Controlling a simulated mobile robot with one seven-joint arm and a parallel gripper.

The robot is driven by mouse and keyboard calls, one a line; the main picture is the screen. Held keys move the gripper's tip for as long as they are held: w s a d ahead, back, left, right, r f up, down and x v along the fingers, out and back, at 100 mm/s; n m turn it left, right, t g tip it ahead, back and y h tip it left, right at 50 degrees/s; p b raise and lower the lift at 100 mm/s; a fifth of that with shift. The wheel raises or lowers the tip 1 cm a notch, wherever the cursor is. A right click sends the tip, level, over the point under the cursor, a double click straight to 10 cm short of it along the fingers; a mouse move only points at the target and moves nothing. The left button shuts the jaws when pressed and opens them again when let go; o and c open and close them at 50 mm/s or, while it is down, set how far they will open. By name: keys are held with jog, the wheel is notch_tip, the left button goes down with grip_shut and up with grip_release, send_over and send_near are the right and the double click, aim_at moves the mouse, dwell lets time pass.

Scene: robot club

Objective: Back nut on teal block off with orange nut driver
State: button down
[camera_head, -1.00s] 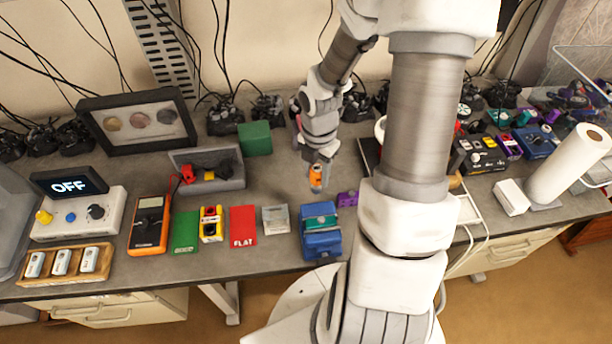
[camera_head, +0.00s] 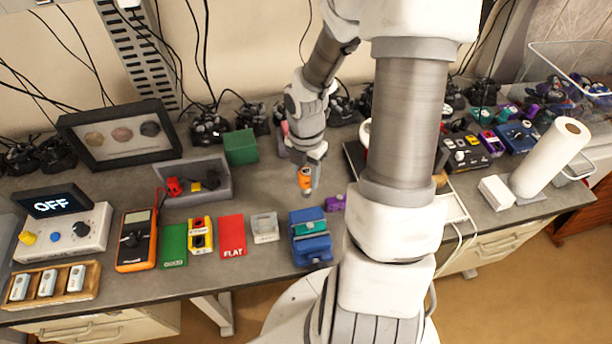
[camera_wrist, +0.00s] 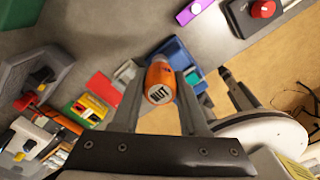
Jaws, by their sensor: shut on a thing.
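My gripper (camera_head: 306,176) is shut on the orange nut driver (camera_head: 305,181), above the bench and behind the blue vise. In the wrist view the driver's orange handle (camera_wrist: 160,80), marked NUT on its end, sits between my gripper's fingers (camera_wrist: 162,92). The driver's shaft and tip are hidden in the wrist view. The teal block (camera_head: 309,228) is in the blue vise (camera_head: 312,250) near the bench's front edge. In the wrist view the teal block (camera_wrist: 193,78) shows partly, beyond the driver. The nut on its back cannot be made out.
A small purple block (camera_head: 335,203) lies right of the vise. A pale small tray (camera_head: 265,228) and a red FLAT mat (camera_head: 232,236) lie to its left. A grey open bin (camera_head: 205,190) and green box (camera_head: 240,147) stand farther back. The bench behind the vise has free room.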

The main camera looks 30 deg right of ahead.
aim_at(306, 172)
jog(key=shift+r, duration=1.55)
jog(key=shift+s, duration=0.1)
